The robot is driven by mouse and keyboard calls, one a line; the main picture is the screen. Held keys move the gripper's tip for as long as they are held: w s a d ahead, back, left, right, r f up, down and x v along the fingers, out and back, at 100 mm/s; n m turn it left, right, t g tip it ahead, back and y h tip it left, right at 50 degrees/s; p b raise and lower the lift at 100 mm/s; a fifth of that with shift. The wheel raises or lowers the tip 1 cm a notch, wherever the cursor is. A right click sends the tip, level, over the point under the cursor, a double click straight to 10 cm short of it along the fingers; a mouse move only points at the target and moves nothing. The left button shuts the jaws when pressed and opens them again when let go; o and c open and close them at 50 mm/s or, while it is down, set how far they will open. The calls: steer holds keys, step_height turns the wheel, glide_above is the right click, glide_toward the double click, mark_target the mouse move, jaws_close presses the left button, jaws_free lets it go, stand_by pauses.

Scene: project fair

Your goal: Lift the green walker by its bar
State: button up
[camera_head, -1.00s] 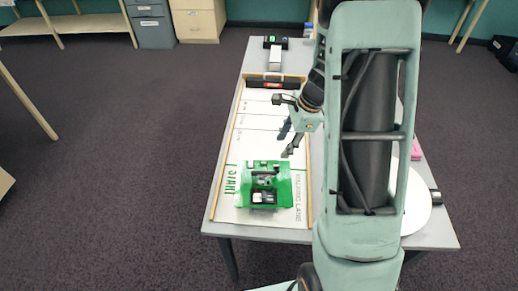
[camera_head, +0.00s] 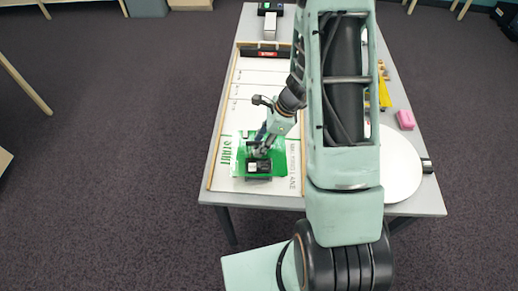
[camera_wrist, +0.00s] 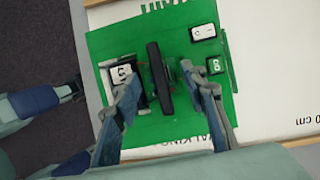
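The green walker (camera_head: 284,160) is at the START end of a white walking lane on the table. My gripper (camera_head: 260,150) is low over it and hides part of its top. In the wrist view, the walker's green body (camera_wrist: 185,125) carries a dark bar (camera_wrist: 158,70) across its middle, with black-and-white blocks near it. My gripper (camera_wrist: 158,72) is open, with one finger on each side of the bar. Gaps show between the fingers and the bar; whether the fingertips are down to its level is hard to tell.
The white lane board (camera_head: 262,78) has wooden side rails and a black stop block (camera_head: 264,54) at its far end. A white round disc (camera_head: 398,170) and a pink block (camera_head: 405,119) are to the right. The lane between walker and stop is clear.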

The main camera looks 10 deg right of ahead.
steer(key=shift+a+f, duration=0.2)
steer(key=shift+f, duration=0.4)
steer(key=shift+c, duration=0.4)
steer(key=c, duration=0.8)
steer(key=shift+c, duration=0.3)
steer(key=shift+r, duration=0.1)
